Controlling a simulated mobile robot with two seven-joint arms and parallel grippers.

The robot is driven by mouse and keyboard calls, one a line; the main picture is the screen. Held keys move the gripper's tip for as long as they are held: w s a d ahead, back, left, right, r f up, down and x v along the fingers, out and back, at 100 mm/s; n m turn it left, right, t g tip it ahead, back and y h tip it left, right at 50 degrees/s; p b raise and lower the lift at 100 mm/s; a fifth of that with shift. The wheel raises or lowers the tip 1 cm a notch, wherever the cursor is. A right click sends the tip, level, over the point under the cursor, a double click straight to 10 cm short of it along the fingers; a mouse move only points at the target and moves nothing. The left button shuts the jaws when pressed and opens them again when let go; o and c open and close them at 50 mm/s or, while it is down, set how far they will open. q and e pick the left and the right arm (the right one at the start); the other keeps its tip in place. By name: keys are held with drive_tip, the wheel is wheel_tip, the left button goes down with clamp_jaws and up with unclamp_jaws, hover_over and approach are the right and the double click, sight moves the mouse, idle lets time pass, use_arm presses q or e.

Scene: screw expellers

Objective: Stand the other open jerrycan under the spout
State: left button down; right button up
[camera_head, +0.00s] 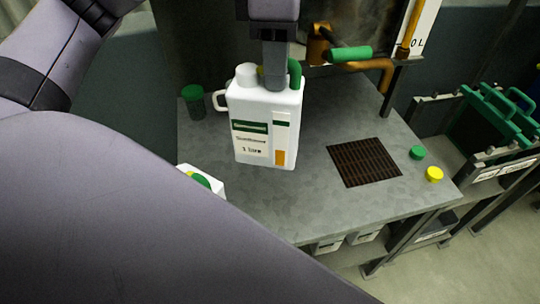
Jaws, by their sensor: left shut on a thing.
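A white jerrycan (262,140) with a green and orange label hangs or stands over the left middle of the metal bench. My left gripper (276,80) points down and is shut on the jerrycan at its top. The gripper hides part of the top, so I cannot tell if its mouth is open. A copper spout pipe (387,74) bends down at the back right, right of the jerrycan, behind a dark grate (364,162) in the bench. A second white jerrycan (214,186) with a green top is mostly hidden behind my arm. My right gripper is out of view.
A loose green cap (417,153) and yellow cap (434,174) lie right of the grate. A dark green-lidded container (193,102) stands at the bench's back left. A green valve handle (350,54) sits by the pipe.

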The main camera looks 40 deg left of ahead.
use_arm(q)
drive_tip(key=m, duration=0.4)
drive_tip(key=m+b, duration=0.1)
drive_tip(key=m, duration=0.1)
drive_tip(key=shift+s, duration=0.3)
drive_tip(key=m, duration=0.6)
drive_tip(key=shift+s+d+m+b, duration=0.1)
drive_tip(key=shift+s+m+b, duration=0.2)
drive_tip(key=shift+m+b, duration=0.1)
drive_tip(key=shift+f, duration=0.15)
wheel_tip(320, 180, down, 20)
drive_tip(key=shift+b, duration=0.3)
drive_tip(key=c, duration=1)
unclamp_jaws()
